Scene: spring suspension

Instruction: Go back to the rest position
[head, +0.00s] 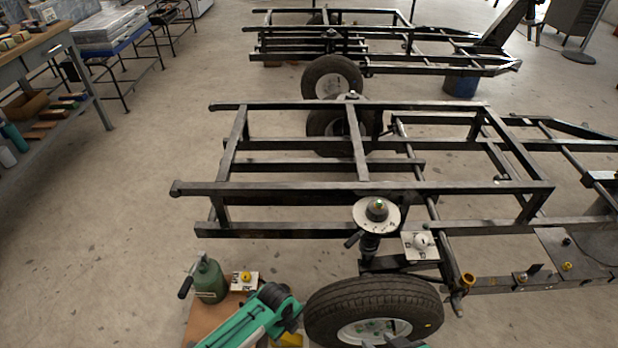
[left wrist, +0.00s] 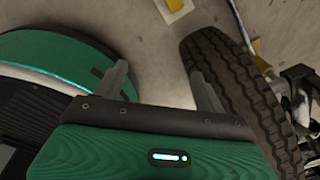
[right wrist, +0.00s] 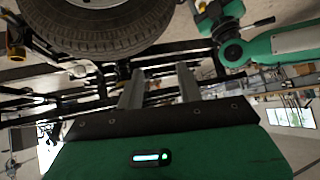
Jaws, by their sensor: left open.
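My left gripper (left wrist: 160,88) shows in the left wrist view with its two fingers apart and nothing between them. The tire (left wrist: 228,85) is close beside its right finger. My right gripper (right wrist: 158,82) shows in the right wrist view, fingers apart and empty, with a tire (right wrist: 95,30) above it in the picture. In the head view, a green arm link of mine is at the bottom, left of the front wheel (head: 372,314). Grey gripper parts barely show at the lower edge, in front of that wheel.
A black trailer frame (head: 360,188) with a spring mount and round plate (head: 376,214) fills the middle. A green bottle (head: 208,280) stands at lower left near a yellow-knobbed white block (head: 245,281). A second frame (head: 390,62) stands behind.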

